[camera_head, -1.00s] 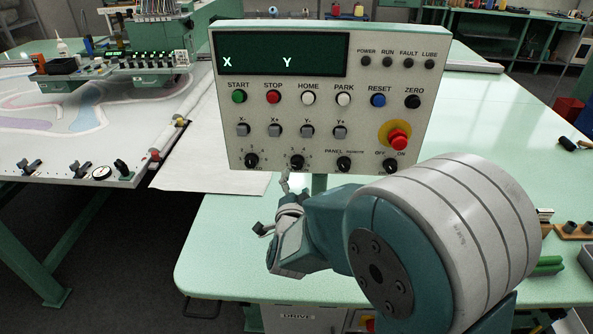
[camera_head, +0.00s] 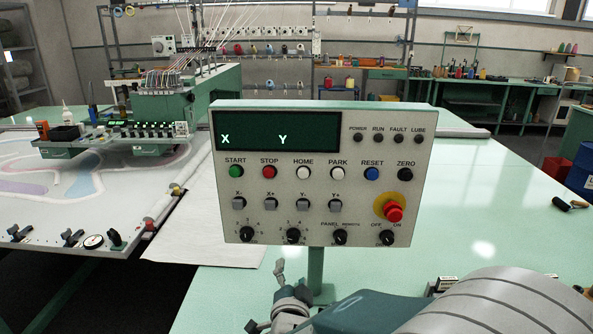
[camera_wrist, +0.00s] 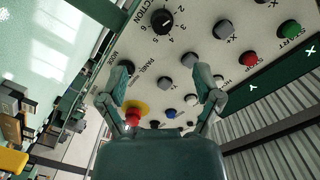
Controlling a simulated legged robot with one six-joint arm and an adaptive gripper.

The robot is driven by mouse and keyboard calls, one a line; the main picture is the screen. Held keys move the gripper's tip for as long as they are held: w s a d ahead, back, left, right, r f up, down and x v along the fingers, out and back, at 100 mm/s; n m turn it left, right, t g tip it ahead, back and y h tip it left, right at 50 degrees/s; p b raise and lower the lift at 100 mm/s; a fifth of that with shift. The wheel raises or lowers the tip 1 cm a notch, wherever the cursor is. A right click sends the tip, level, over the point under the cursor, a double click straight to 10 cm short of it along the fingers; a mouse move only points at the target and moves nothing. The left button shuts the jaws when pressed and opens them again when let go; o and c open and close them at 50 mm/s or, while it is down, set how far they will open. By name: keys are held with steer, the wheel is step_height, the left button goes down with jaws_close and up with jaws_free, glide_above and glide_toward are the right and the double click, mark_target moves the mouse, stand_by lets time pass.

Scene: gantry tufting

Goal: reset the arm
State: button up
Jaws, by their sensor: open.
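My gripper (camera_wrist: 164,72) is open and empty in the wrist view, its two fingers spread apart. The control panel (camera_wrist: 185,35) fills much of that view, upside down, beyond the fingers. In the head view my gripper (camera_head: 280,275) shows small at the bottom, below the panel's lower edge, and my arm partly runs out of the frame. The panel (camera_head: 325,150) stands upright on a green post (camera_head: 316,272). Its display reads X and Y with no numbers visible. The red emergency knob (camera_head: 393,210) sits at its lower right, and the indicator lamps look dark.
The tufting machine head (camera_head: 150,135) stands over a patterned cloth (camera_head: 60,185) at left. The pale green table (camera_head: 500,200) is largely clear to the panel's right. A dark-handled tool (camera_head: 568,205) lies near its right edge. Shelves and benches line the back.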

steer(key=s+d+r+n+g, duration=0.2)
steer(key=s+d+n+g, duration=0.3)
steer(key=s+d, duration=0.3)
steer(key=s+d+r+n+g, duration=0.2)
steer(key=s+d+n+g, duration=0.2)
steer(key=s+d, duration=0.5)
steer(key=s+g, duration=0.2)
steer(key=s, duration=0.3)
steer(key=shift+s+r+n+g, duration=0.2)
steer(key=shift+r+n+g, duration=0.15)
steer(key=shift+n+g, duration=0.05)
steer(key=shift+c, duration=0.3)
